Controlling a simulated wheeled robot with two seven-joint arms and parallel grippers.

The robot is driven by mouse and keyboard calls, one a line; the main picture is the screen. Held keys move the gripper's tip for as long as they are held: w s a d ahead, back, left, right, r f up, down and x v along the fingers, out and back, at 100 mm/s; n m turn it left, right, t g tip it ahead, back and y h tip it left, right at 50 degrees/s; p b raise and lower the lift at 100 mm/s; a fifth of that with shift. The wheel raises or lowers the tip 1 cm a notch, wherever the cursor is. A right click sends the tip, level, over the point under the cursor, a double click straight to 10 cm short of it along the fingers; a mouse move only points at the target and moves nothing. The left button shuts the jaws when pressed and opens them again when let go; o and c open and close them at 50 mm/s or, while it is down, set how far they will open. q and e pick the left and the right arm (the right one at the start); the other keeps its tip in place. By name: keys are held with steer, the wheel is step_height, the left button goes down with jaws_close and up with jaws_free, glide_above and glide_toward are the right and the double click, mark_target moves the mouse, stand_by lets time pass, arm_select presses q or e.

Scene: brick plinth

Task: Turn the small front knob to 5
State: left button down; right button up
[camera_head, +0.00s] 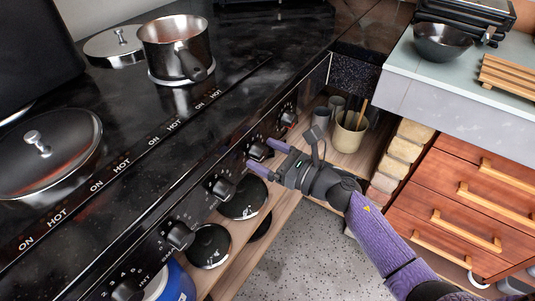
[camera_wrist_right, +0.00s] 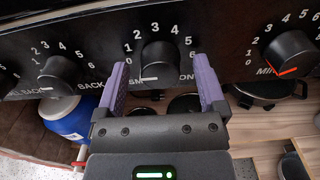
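The small front knob (camera_wrist_right: 160,62) is black and round, at the centre of the right wrist view. A dial of white numbers including 1 to 5 arcs over it, and a white mark shows at its lower left edge. Its label below is partly covered by the gripper and knob. My right gripper (camera_wrist_right: 163,88) is open, with one purple finger at either side of the knob's lower part; I cannot tell whether they touch it. In the head view, the right gripper (camera_head: 264,157) reaches the panel at that knob (camera_head: 257,151). My left gripper is not in view.
A knob (camera_wrist_right: 60,72) labelled BACK is to the left, and a red-marked knob (camera_wrist_right: 290,52) to the right. Pans (camera_head: 208,246) and a blue container (camera_head: 176,284) sit below the panel. A steel pot (camera_head: 176,45) stands on the black stovetop. Wooden drawers (camera_head: 455,200) flank the right.

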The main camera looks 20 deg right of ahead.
steer(key=c, duration=1)
jaws_close()
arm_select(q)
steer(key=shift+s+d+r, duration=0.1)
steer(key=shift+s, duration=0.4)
